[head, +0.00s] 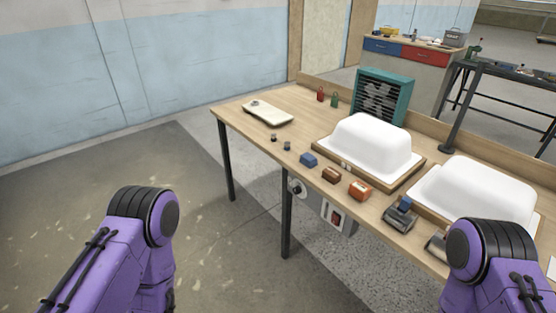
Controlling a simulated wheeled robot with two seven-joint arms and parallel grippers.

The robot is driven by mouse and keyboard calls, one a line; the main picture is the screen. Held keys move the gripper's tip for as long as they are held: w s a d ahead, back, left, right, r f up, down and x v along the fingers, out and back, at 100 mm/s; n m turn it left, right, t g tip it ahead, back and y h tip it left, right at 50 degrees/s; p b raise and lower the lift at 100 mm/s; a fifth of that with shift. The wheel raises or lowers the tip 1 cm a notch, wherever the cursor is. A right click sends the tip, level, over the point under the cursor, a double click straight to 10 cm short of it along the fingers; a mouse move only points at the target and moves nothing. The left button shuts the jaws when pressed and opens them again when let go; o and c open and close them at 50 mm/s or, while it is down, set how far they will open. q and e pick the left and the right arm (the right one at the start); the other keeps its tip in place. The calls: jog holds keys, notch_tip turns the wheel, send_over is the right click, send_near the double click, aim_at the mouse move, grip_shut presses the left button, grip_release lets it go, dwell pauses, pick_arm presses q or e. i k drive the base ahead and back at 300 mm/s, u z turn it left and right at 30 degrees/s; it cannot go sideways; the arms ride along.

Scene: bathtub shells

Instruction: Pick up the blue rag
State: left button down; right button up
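A small blue item (308,160), which looks like the folded blue rag, lies near the front edge of the wooden workbench (240,116). Purple links of both my arms show at the lower left and lower right, well apart from the blue item. Neither of my grippers is in the frame.
A second white tub shell (482,190) stands to the right. Hand tools (400,216) lie near the front edge. A pale tray (268,113), two small dark pieces (287,146) and a green louvred box (382,96) are also on the bench. Open floor (90,210) lies left.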

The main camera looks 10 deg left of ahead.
aim_at(309, 161)
jog(key=z, duration=1.1)
jog(key=k, duration=0.5)
jog(key=u, duration=1.75)
jog(key=i, duration=1.05)
jog(key=z, duration=1.95)
